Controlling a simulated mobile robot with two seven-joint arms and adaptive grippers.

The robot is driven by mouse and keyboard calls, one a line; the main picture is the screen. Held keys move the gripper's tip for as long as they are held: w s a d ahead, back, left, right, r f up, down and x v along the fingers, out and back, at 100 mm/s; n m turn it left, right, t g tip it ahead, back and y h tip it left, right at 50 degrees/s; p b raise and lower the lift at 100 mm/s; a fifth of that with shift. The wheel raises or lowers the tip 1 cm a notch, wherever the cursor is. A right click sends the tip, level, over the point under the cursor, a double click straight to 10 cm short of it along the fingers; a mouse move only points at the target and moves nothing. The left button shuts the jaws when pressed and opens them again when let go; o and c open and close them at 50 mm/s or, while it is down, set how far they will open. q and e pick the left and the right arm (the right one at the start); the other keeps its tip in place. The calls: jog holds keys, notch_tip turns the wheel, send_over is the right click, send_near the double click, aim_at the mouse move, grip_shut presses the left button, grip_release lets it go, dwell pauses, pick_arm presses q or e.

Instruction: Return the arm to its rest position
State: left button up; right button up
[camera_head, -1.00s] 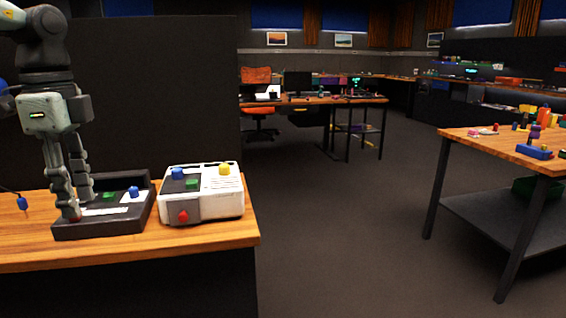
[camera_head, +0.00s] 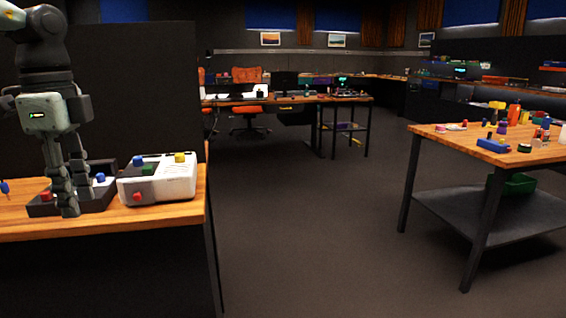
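My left gripper (camera_head: 77,205) hangs fingers-down at the left, in front of the dark trackball panel (camera_head: 105,199) on the wooden table. Its two fingers stand apart, and I see nothing held between them. The fingers cover part of the panel; whether they touch it I cannot tell. The panel shows a red button (camera_head: 46,196) and a blue button (camera_head: 100,177). To the right of it stands a white box (camera_head: 170,184) with blue, green, yellow and red buttons. My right gripper is not in view.
The wooden tabletop (camera_head: 150,216) ends just right of the white box. A dark partition (camera_head: 130,90) rises behind it. Open floor (camera_head: 290,240) lies in the middle. A workbench (camera_head: 440,140) with small items stands at the right, and desks with an orange chair (camera_head: 247,76) are behind.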

pick_arm(q)
jog(key=w+a+f+n+t+h, duration=0.2)
jog(key=w+a+f+t+h, duration=0.1)
jog(key=w+a+f+t, duration=0.3)
jog(key=w+a+f+n+t+h, duration=0.2)
jog(key=w+a+f+t+h, duration=0.15)
jog(key=f+t, duration=0.4)
jog(key=s+a+f+n+g+y, duration=0.1)
jog(key=s+a+f+n+y, duration=0.2)
jog(key=f, duration=0.6)
jog(key=s+a+f+n+y, duration=0.2)
jog(key=s+f+n+y, duration=0.15)
jog(key=f, duration=0.45)
jog(key=s+a+f+n+g+y, duration=0.1)
jog(key=s+a+f+n+y, duration=0.15)
jog(key=f, duration=0.65)
jog(key=s+d+f+g+h, duration=0.1)
jog(key=s+d+f+g, duration=0.7)
jog(key=s+d+f, duration=1.2)
jog(key=d, duration=0.2)
jog(key=shift+s+d+n, duration=0.15)
jog(key=shift+d+n, duration=0.2)
jog(key=shift+n, duration=0.05)
jog(key=shift+g, duration=0.25)
dwell(1.2)
